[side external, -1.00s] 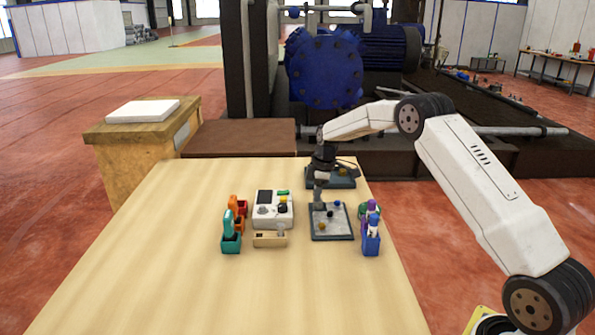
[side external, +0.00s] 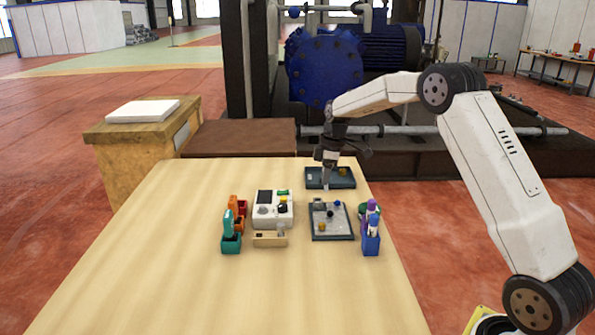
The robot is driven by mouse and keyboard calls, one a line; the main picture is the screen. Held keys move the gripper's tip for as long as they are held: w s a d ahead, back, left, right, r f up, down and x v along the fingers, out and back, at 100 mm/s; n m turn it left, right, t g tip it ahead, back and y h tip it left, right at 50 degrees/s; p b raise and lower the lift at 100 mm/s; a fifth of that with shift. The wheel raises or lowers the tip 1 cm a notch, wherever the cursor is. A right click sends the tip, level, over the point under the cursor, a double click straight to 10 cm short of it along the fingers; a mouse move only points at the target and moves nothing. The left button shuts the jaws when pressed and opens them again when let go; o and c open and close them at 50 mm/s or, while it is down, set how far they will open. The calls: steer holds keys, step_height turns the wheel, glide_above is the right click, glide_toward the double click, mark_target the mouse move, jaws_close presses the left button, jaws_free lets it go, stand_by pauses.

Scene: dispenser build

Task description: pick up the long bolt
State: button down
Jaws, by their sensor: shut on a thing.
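The finger details are too small to make out.
The dark back tray (side external: 314,184) holds a yellowish part. The front plate carries several small parts. A white device (side external: 264,220), orange and teal holders (side external: 231,244) stand left; a blue holder (side external: 371,246) stands right. The table's left and front are clear.

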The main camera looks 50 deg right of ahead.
steer(key=s+a+r, duration=0.3)
steer(key=s+r, duration=0.2)
steer(key=s, duration=0.5)
steer(key=shift+r, duration=0.3)
steer(key=c, duration=1)
jaws_free()
steer(key=shift+c, duration=0.2)
jaws_close()
steer(key=shift+r, duration=0.25)
steer(key=shift+r, duration=2.25)
